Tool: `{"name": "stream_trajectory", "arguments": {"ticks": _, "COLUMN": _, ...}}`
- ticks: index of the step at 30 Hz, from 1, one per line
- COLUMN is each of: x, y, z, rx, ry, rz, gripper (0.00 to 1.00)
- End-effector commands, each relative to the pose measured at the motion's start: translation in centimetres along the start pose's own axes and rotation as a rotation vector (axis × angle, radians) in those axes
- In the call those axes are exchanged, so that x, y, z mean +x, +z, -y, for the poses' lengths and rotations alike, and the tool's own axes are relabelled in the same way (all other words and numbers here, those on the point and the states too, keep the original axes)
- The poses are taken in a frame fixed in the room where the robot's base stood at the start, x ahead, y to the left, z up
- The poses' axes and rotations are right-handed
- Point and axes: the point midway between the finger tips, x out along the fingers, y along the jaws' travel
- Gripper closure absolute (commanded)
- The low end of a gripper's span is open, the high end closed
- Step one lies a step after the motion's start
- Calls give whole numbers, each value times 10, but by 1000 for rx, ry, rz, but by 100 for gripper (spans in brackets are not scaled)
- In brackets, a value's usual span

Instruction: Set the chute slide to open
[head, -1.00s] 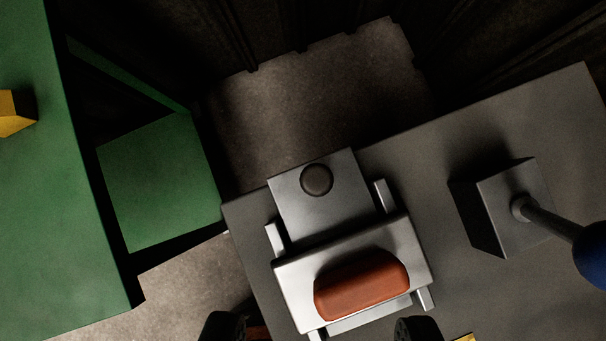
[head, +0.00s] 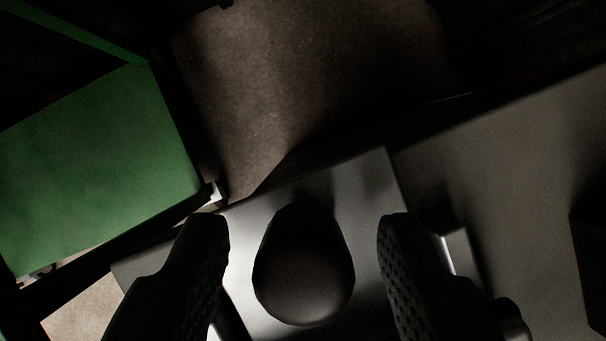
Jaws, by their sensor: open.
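The slide plate (head: 365,190) is a flat grey metal piece lying on the grey table. Its dark round knob (head: 303,265) stands up near the bottom middle of the view. My gripper (head: 303,240) is open, with one dark finger on each side of the knob. A gap shows between the knob and each finger. The red handle and the metal block around it are out of view below. A piece of side rail (head: 460,250) shows past the right finger.
A green panel (head: 90,165) lies at the left. The grey table top (head: 500,160) extends to the right, with a dark block (head: 588,260) at the right edge. Brown floor (head: 250,90) shows beyond the table edge.

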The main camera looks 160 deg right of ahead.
Motion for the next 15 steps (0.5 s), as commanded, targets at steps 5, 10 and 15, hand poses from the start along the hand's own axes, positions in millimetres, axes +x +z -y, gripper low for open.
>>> {"name": "stream_trajectory", "arguments": {"ticks": 5, "x": 12, "y": 0, "z": 0, "rx": 0, "ry": 0, "rz": 0, "gripper": 55}}
{"name": "stream_trajectory", "arguments": {"ticks": 10, "x": 14, "y": 0, "z": 0, "rx": 0, "ry": 0, "rz": -1, "gripper": 55}}
{"name": "stream_trajectory", "arguments": {"ticks": 15, "x": 14, "y": 0, "z": 0, "rx": 0, "ry": 0, "rz": -1, "gripper": 59}}
